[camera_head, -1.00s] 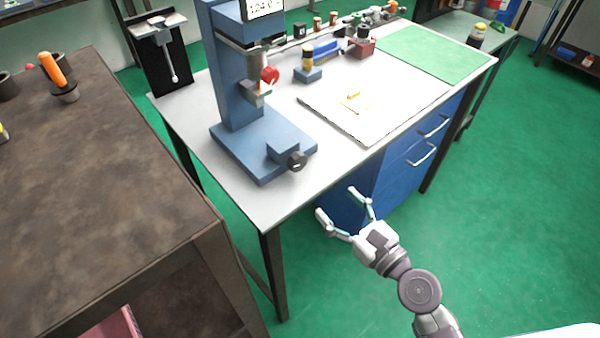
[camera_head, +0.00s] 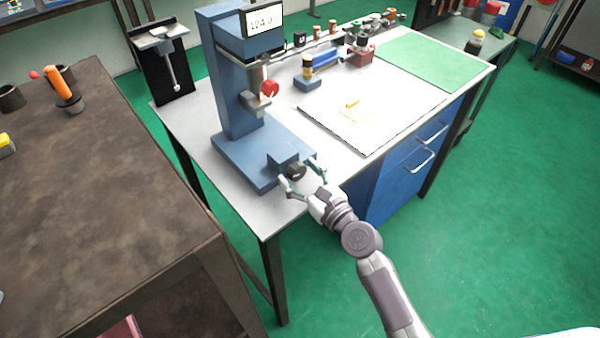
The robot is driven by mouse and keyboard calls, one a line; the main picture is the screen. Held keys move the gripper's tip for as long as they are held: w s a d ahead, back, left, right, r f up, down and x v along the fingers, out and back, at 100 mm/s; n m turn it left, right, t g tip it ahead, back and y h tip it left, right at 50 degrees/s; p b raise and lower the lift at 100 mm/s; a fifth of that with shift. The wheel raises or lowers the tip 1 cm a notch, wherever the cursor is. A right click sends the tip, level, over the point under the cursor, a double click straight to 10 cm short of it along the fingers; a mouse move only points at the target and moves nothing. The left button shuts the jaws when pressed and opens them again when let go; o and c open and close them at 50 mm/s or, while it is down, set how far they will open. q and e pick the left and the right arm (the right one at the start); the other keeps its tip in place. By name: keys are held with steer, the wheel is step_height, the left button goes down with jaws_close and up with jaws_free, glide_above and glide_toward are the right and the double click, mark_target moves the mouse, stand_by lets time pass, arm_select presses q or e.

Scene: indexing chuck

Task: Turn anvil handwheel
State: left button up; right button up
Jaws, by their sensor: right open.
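The anvil handwheel (camera_head: 296,170) is a small dark knob at the front of a blue block on the base of the blue hardness tester (camera_head: 235,160). My right gripper (camera_head: 302,176) is open, with one finger on each side of the handwheel. I cannot tell whether the fingers touch it. The tester has a display (camera_head: 262,22) at its top and a red part (camera_head: 269,89) at its head. My left gripper is not in view.
The tester stands on a light workbench (camera_head: 195,112) with a white board (camera_head: 375,125), a green mat (camera_head: 430,58) and several small items at the back. A brown table (camera_head: 100,180) stands at the left. Green floor is free at the right.

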steer(key=c, duration=1.1)
steer(key=shift+c, duration=0.2)
steer(key=shift+n, duration=0.3)
steer(key=n+b, duration=0.1)
steer(key=n, duration=0.2)
steer(key=shift+b, duration=0.3)
steer(key=shift+n+y+b, duration=0.3)
steer(key=shift+n+b, duration=0.25)
steer(key=shift+n, duration=1.15)
